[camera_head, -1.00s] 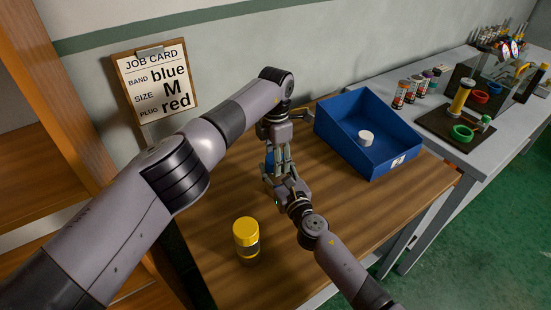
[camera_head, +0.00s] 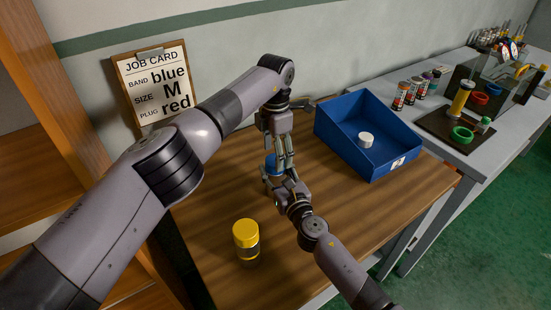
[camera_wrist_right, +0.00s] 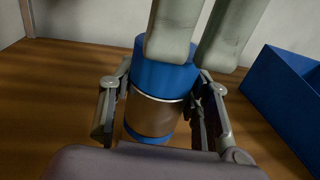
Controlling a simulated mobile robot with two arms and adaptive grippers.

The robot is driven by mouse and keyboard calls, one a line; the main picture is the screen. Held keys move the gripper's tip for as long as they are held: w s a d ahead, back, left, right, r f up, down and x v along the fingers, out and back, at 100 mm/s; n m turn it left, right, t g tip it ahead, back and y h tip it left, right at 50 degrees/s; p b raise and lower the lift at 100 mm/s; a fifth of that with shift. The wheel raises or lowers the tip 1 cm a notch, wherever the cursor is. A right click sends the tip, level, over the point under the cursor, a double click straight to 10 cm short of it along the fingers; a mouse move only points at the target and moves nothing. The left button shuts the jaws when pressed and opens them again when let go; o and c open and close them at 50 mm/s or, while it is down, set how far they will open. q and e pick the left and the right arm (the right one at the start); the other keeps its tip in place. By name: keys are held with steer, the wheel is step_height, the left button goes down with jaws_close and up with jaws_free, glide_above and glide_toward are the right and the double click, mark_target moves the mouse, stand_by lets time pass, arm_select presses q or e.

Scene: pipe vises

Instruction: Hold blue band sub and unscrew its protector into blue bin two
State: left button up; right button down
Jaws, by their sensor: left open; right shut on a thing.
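The blue band sub (camera_wrist_right: 154,115) stands upright on the wooden table, a metal cylinder with a blue band at its foot and a blue protector (camera_wrist_right: 160,76) on top. My right gripper (camera_head: 279,181) is shut around its metal body, one finger on each side. In the head view the protector (camera_head: 271,164) shows partly behind the fingers. My left gripper (camera_head: 284,158) is open and points down at the protector's top; one finger overlaps its edge in the wrist view, and I cannot tell whether they touch. A blue bin (camera_head: 340,135) stands to the right with a white cap (camera_head: 366,139) inside.
A yellow-capped sub (camera_head: 246,240) stands near the table's front left. A job card (camera_head: 157,82) on the wall reads blue, M, red. A grey bench (camera_head: 460,155) at the right holds several small bottles and coloured rings.

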arm_select(q)
steer(key=shift+r, duration=0.75)
steer(key=shift+c, duration=0.4)
step_height(320, 180, up, 3)
steer(key=m, duration=0.3)
steer(key=shift+f, duration=3.9)
steer(key=shift+c, duration=0.4)
steer(key=c, duration=1.1)
steer(key=n, duration=0.3)
steer(key=shift+c, duration=0.2)
